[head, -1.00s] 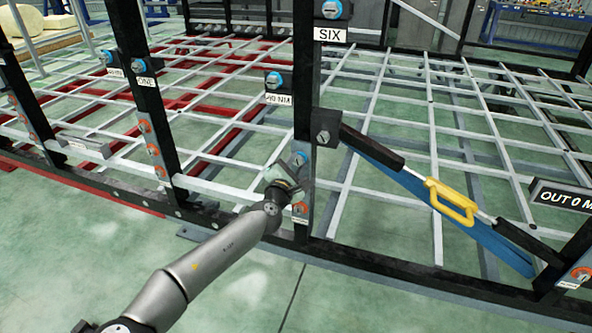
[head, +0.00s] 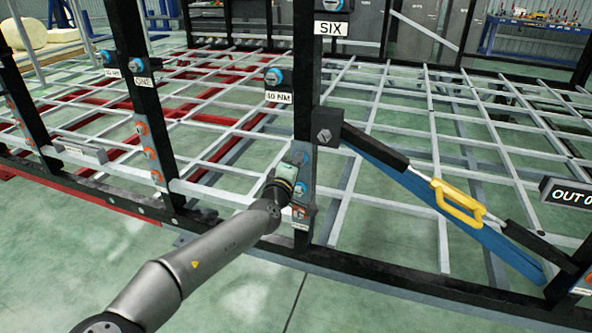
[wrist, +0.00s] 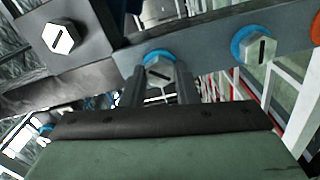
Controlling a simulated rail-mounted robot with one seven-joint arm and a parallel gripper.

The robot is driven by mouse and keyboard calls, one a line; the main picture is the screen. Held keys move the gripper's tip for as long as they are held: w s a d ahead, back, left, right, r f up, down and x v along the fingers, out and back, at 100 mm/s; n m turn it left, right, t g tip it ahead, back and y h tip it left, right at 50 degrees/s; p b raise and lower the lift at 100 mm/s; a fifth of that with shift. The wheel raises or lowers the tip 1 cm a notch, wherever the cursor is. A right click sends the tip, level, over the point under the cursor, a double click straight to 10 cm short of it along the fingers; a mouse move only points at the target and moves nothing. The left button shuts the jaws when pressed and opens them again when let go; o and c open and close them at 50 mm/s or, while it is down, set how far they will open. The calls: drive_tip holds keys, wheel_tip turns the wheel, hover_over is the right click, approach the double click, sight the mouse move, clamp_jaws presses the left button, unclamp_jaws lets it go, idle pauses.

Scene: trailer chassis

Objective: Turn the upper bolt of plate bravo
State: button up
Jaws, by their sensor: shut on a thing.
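The plate (head: 305,172) is a grey strip on the dark post under the SIX sign; its small label is too small to read. In the wrist view the plate (wrist: 205,55) runs sideways. Its upper bolt (wrist: 160,68), a hex head with a slot and a blue ring, sits between the fingers of my gripper (wrist: 160,85), which is shut on it. The middle bolt (wrist: 262,48), also blue-ringed, is free to the right. An orange-ringed bolt (head: 299,212) is lowest. In the head view my gripper (head: 292,170) hides part of the plate.
A large hex bolt (wrist: 60,37) on a dark block lies close beside the plate's upper end. A blue beam with a yellow handle (head: 458,200) slopes down to the right. Another post with orange-ringed bolts (head: 150,153) stands to the left. Open floor lies in front.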

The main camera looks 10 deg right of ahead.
drive_tip(key=m+b, duration=0.5)
drive_tip(key=m, duration=1.6)
drive_tip(key=shift+f, duration=0.1)
drive_tip(key=shift+m, duration=0.4)
drive_tip(key=o, duration=1)
drive_tip(key=shift+s, duration=0.1)
